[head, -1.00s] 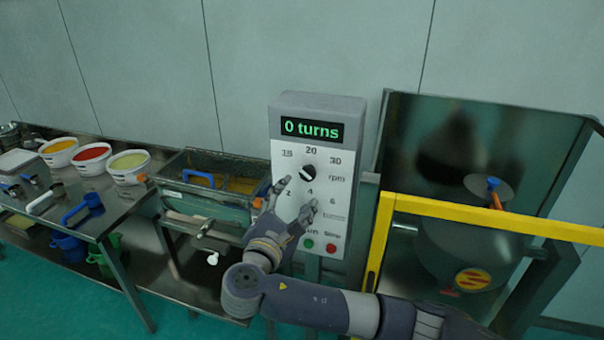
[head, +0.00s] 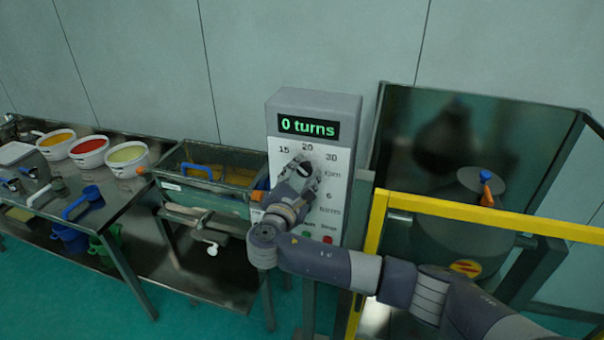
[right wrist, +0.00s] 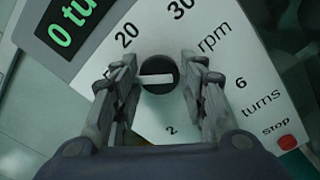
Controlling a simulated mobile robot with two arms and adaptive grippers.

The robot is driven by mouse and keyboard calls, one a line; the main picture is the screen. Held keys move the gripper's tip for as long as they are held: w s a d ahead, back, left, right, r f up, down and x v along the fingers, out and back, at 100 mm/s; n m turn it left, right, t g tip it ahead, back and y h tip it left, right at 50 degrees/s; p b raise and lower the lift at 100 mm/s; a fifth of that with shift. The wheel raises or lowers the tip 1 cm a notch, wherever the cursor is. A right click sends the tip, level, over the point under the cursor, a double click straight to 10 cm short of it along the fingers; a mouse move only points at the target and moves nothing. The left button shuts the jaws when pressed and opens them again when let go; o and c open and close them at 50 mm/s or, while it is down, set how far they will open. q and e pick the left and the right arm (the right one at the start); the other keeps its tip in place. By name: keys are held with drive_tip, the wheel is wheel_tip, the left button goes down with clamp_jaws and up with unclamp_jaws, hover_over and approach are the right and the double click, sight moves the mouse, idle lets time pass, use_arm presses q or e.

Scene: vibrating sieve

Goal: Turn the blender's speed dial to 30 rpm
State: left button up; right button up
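The control panel (head: 345,200) is a white-faced box with a green display (head: 309,127) reading "0 turns". The rpm speed dial (right wrist: 158,72) is a black round knob with a white bar, below the marks 15, 20 and 30. In the right wrist view the bar lies nearly level; the finger hides the 15 mark. My right gripper (right wrist: 164,82) is open, its fingers on either side of the dial with narrow gaps visible. In the head view the right gripper (head: 303,176) partly covers the dial. My left gripper is not in view.
Red stop button (right wrist: 287,142) and green button (head: 306,235) sit low on the panel. A yellow rail (head: 480,212) fronts the drum (head: 450,245) on the right. The sieve box (head: 215,168) and table with several buckets (head: 89,153) are left.

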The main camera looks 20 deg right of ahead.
drive_tip(key=c, duration=0.4)
drive_tip(key=shift+f+m+b, duration=0.25)
drive_tip(key=shift+m+b, duration=0.55)
drive_tip(key=shift+b, duration=0.35)
drive_tip(key=m+b, duration=1.4)
drive_tip(key=b, duration=0.2)
drive_tip(key=shift+a, duration=0.1)
drive_tip(key=shift+r+m+b, duration=0.15)
drive_tip(key=shift+m+b, duration=0.8)
drive_tip(key=shift+m, duration=0.15)
drive_tip(key=shift+r+m+b, duration=0.15)
drive_tip(key=shift+m+b, duration=0.8)
drive_tip(key=shift+m, duration=0.15)
drive_tip(key=o, duration=1.1)
drive_tip(key=shift+c, duration=0.2)
